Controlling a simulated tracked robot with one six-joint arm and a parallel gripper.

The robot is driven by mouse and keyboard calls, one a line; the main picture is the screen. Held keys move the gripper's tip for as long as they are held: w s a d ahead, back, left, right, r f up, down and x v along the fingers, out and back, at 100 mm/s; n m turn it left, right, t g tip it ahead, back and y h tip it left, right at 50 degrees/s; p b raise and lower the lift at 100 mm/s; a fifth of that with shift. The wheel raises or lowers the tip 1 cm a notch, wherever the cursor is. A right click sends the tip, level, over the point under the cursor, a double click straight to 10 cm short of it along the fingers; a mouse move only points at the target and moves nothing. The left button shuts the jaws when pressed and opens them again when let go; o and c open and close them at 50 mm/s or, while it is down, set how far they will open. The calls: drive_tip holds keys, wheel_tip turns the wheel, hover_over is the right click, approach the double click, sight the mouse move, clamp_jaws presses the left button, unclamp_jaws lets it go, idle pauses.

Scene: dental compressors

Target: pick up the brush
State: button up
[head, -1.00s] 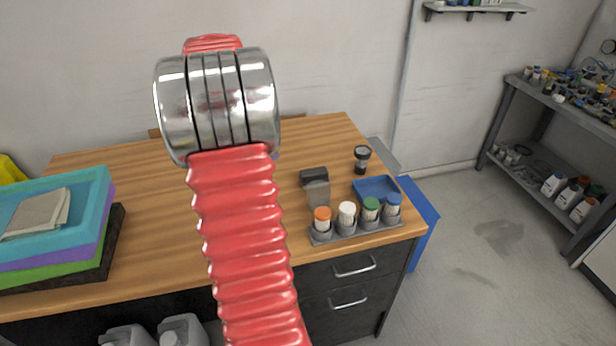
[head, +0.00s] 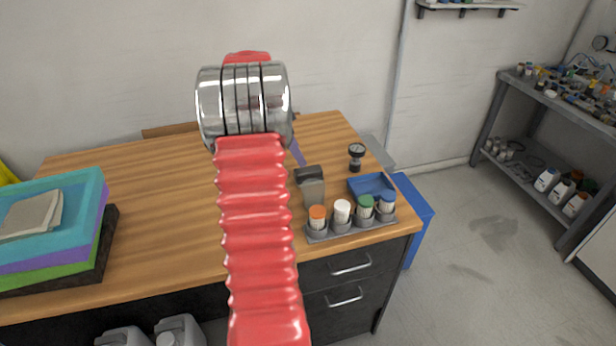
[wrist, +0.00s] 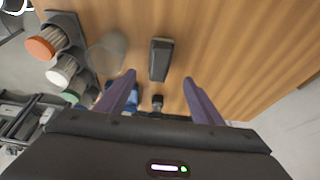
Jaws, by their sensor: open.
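A dark, block-shaped thing, which looks like the brush (head: 308,173), lies on the wooden worktop behind a clear cup in the head view. In the wrist view the brush (wrist: 160,60) lies ahead of and between the lines of the two fingers, with nothing touching it. My gripper (wrist: 160,90) is open and empty, its purple fingers spread apart above the worktop. In the head view my arm hides most of the gripper; one purple finger (head: 298,152) shows to the left of the brush.
A clear cup (wrist: 106,53) stands close beside the brush. A rack (head: 350,230) of capped bottles, a blue tray (head: 371,184) and a dark gauge (head: 356,156) are nearby at the right. Stacked coloured trays (head: 60,225) stand at the left. The worktop's middle (head: 160,190) is clear.

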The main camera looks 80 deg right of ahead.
sight(307, 170)
drive_tip(key=x, duration=0.5)
drive_tip(key=shift+s+d+f, duration=0.1)
drive_tip(key=shift+f, duration=0.2)
drive_tip(key=shift+x, duration=2.6)
drive_tip(key=c, duration=1.2)
drive_tip(key=shift+r, duration=0.15)
wheel_tip(307, 170, up, 10)
drive_tip(key=shift+f, duration=0.1)
